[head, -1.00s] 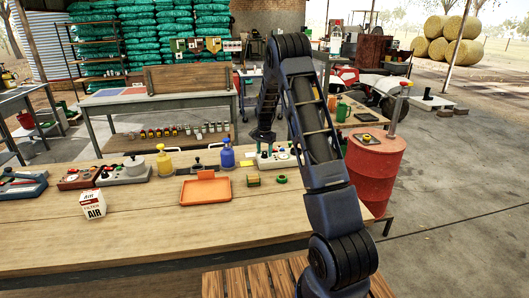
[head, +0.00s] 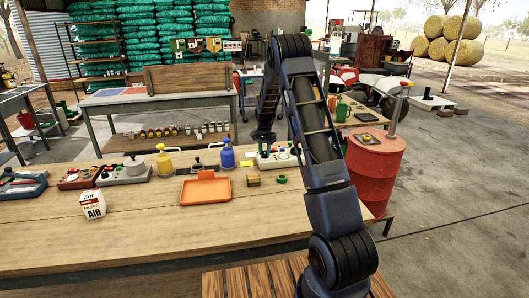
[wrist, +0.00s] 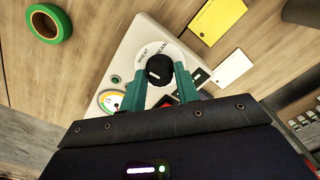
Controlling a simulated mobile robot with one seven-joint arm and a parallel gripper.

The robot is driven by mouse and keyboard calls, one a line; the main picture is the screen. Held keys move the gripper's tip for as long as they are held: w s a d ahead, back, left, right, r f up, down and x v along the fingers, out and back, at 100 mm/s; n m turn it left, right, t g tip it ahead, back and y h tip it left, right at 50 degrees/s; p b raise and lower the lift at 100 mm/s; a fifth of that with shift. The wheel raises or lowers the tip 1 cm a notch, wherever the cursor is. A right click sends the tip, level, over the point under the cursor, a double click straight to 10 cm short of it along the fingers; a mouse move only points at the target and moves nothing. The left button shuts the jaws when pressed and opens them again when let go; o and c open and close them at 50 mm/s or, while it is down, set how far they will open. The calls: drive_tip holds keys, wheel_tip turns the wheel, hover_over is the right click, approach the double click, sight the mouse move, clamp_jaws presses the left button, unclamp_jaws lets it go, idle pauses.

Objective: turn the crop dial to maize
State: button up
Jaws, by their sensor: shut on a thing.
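The crop dial is a round black knob (wrist: 159,70) on a pale control box (wrist: 128,62) in the wrist view. The words WHEAT and BEAN show on the white ring around it; a maize label cannot be made out. My gripper (wrist: 160,78) has its two teal fingers on either side of the knob, shut on it. A small white mark shows on the knob's top, but which label it points to is unclear. In the head view the control box (head: 287,157) stands at the bench's back right, with my gripper (head: 264,148) reaching down at its left part.
An orange tray (head: 206,191), a blue bottle (head: 227,157), a yellow bottle (head: 164,163) and an air filter box (head: 92,205) stand leftward. The bench front is clear.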

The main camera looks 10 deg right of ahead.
drive_tip(key=n, duration=0.9)
drive_tip(key=shift+n, duration=0.7)
drive_tip(key=o, duration=1)
drive_tip(key=shift+c, duration=0.2)
wheel_tip(320, 180, up, 11)
